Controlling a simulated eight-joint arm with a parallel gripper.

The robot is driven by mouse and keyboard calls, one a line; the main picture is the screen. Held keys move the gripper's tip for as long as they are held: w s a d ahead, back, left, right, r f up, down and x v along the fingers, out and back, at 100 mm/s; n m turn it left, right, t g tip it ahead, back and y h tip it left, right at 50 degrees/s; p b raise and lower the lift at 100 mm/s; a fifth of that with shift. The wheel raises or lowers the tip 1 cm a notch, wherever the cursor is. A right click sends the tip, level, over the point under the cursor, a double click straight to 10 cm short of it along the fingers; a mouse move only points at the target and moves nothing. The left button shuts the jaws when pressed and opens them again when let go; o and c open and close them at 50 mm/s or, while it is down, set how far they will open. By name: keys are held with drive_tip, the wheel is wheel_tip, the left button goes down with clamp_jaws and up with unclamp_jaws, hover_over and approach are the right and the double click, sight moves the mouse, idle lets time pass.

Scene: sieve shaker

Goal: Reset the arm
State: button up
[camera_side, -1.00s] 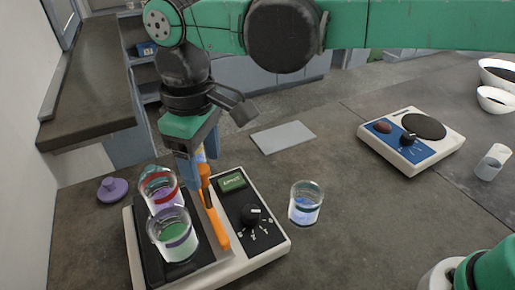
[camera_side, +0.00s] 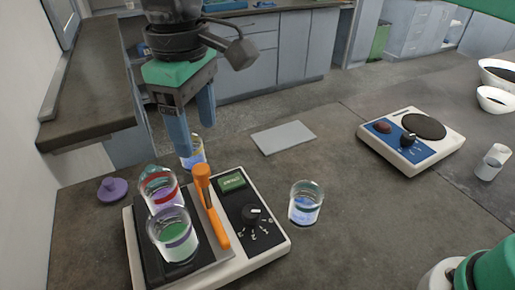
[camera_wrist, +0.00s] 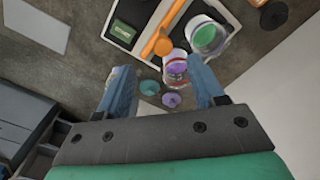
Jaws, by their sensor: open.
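My gripper (camera_side: 197,137) hangs above the back of the sieve shaker (camera_side: 272,246), fingers pointing down, open and empty. The shaker's orange clamp handle (camera_side: 216,220) stands clear of the fingers, below and in front of them. A jar with green contents and a purple band (camera_side: 174,238) and a jar with a red band (camera_side: 158,190) are at the shaker's left side. In the wrist view the open fingers (camera_wrist: 160,70) frame the red-banded jar (camera_wrist: 176,67) and the lids beyond.
A purple lid (camera_side: 112,190) lies at left. A grey plate (camera_side: 284,138) and a hot plate (camera_side: 411,140) lie farther back. White bowls (camera_side: 497,99) and a small glass (camera_side: 491,162) are at far right.

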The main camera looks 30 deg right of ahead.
drive_tip(key=shift+d, duration=0.1)
drive_tip(key=s+d+f+m+t, duration=0.1)
drive_tip(key=d+f+m+t, duration=0.1)
drive_tip(key=d, duration=0.6)
drive_tip(key=s+d+f+m+t, duration=0.2)
drive_tip(key=d+m, duration=0.2)
drive_tip(key=d, duration=0.5)
drive_tip(key=s+d+f+m+t, duration=0.1)
drive_tip(key=d+f+m+t, duration=0.2)
drive_tip(key=d, duration=0.6)
drive_tip(key=shift+s, duration=0.4)
